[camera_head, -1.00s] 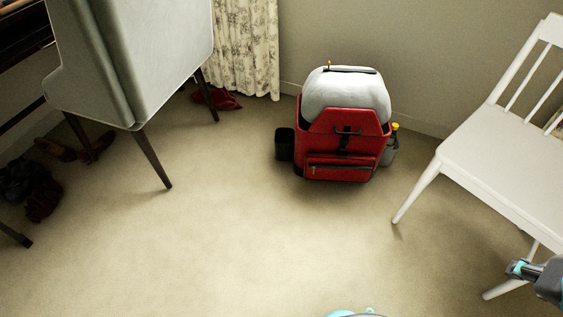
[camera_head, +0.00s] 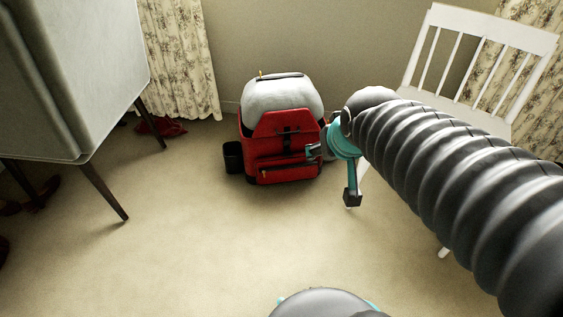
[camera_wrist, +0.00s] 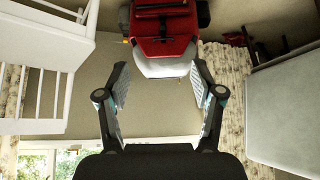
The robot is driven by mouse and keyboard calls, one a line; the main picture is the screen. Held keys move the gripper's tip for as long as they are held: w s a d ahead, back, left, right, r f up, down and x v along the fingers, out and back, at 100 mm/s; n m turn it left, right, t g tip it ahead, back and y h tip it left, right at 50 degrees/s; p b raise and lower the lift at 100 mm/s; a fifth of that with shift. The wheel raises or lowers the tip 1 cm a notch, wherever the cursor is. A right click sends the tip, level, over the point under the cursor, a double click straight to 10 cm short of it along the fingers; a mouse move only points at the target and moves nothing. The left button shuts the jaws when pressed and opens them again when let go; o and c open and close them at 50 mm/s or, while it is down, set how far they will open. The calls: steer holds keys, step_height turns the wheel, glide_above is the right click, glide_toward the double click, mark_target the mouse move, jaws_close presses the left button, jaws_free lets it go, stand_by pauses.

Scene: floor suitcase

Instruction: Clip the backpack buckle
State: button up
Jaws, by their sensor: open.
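The backpack (camera_head: 262,150) stands upright on the carpet by the back wall, red with a pale grey top. A dark buckle and strap (camera_head: 287,137) run down its front flap; whether the buckle is clipped is too small to tell. My gripper (camera_head: 332,176) is open and empty, in front of the backpack's right side in the head view, and its arm hides that side. In the wrist view the backpack (camera_wrist: 178,48) appears upside down at the top, beyond and between my spread fingers (camera_wrist: 160,88). The dark strap (camera_wrist: 163,22) shows there too.
A white chair (camera_head: 483,52) stands to the right, partly behind my arm. A black container (camera_head: 233,158) is beside the backpack's left side. A red item (camera_head: 160,127) lies by the curtain. Carpet in front is clear.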

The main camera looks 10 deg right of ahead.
mark_target(288, 156)
steer(key=w+f+t+b, duration=0.2)
steer(key=w+f+t, duration=0.1)
steer(key=w+f, duration=0.9)
steer(key=w+f+t+b, duration=0.2)
steer(key=w+f, duration=0.6)
steer(key=w, duration=0.8)
step_height(288, 156, down, 26)
steer(key=w+t+b, duration=0.1)
steer(key=t+b, duration=0.3)
steer(key=t, duration=0.2)
steer(key=shift+y, duration=0.4)
steer(key=w, duration=0.6)
steer(key=w+b, duration=0.1)
steer(key=w, duration=0.6)
steer(key=shift+w+a+r, duration=0.15)
steer(key=shift+w+r, duration=0.05)
steer(key=shift+w, duration=0.1)
